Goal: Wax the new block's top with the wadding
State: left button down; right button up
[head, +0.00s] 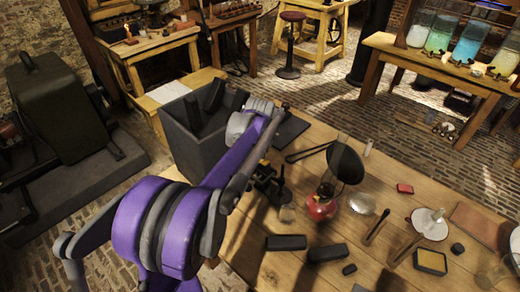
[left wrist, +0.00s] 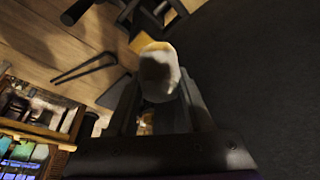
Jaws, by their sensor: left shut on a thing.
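My left gripper (left wrist: 160,84) is shut on a whitish, rounded lump, which looks like the wadding (left wrist: 158,66), in the left wrist view. In the head view my own arm hides this gripper and the wadding. Dark blocks (head: 286,242) (head: 327,252) lie on the near part of the table. More dark blocks (head: 213,95) stand in the grey box. I cannot tell which block is the new one. A small black fixture (head: 268,184) stands beside my arm; it seems to show at the top of the left wrist view. My right gripper is not in view.
The grey box (head: 197,152) rises beside my arm; a large dark surface (left wrist: 262,70) fills the wrist view's right. Tongs (head: 310,152), a red lamp (head: 322,205), a dark disc (head: 345,163) and a yellow-filled tin (head: 430,262) are on the table (head: 265,270).

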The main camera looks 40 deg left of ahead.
pick_arm(q)
jog(key=shift+w+a+r+p, duration=0.1)
jog(key=shift+r+p, duration=0.55)
jog(key=shift+r, duration=0.75)
jog(key=shift+w+r+p, duration=0.1)
jog(key=shift+r+p, duration=0.55)
jog(key=shift+r, duration=0.75)
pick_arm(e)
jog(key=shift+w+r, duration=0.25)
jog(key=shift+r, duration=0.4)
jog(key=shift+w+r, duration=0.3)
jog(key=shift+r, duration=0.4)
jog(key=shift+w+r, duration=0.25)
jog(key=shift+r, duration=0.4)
pick_arm(q)
jog(key=shift+s, duration=0.1)
jog(key=shift+r, duration=0.45)
jog(key=shift+r+p, duration=0.7)
jog(key=shift+r, duration=0.4)
jog(key=shift+f, duration=0.1)
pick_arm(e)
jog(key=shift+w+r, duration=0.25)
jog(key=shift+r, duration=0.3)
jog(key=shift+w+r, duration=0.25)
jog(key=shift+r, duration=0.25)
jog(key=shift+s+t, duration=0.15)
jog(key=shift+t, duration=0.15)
